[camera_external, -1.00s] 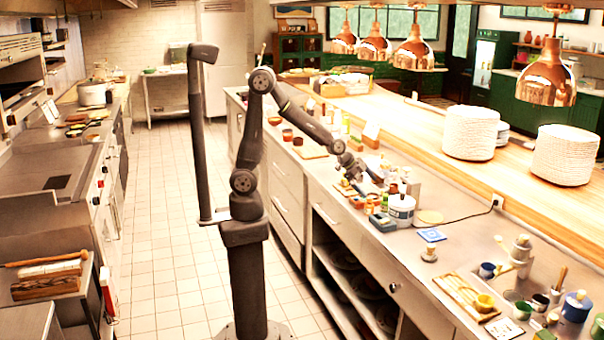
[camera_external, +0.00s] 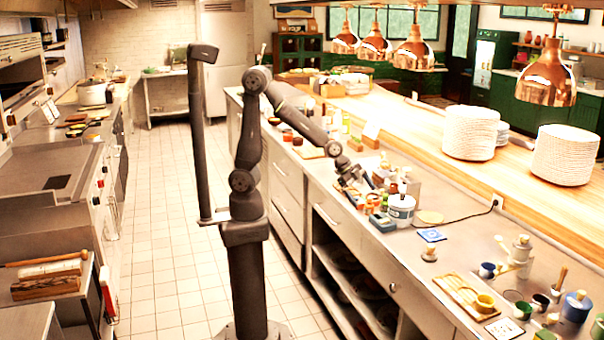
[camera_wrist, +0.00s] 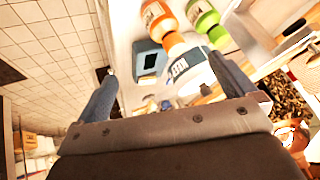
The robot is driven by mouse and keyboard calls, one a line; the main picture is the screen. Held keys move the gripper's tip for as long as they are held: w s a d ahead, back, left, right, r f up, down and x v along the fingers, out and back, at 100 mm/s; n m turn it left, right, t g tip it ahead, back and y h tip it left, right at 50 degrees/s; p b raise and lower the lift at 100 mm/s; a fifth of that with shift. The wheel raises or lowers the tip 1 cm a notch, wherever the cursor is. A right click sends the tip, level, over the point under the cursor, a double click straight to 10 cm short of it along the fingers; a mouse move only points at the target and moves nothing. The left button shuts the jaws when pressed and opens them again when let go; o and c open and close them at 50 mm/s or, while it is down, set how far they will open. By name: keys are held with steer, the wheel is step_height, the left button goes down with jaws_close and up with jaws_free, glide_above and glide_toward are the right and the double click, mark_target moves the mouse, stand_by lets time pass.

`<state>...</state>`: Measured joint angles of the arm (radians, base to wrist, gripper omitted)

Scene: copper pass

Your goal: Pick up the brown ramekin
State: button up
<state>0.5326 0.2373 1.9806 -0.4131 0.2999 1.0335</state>
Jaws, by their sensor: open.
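My gripper (camera_external: 362,190) hangs low over the long steel counter, just behind a group of jars and bottles. In the wrist view its two fingers (camera_wrist: 162,72) are spread wide, with nothing held between them. I cannot make out a ramekin between the fingers in the wrist view.
A white labelled tub (camera_external: 401,208) stands close to my gripper, beside a blue box (camera_external: 383,222). Plate stacks (camera_external: 470,133) stand on the wooden shelf.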

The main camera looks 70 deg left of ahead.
stand_by(0.4)
steer(key=shift+c, duration=1.1)
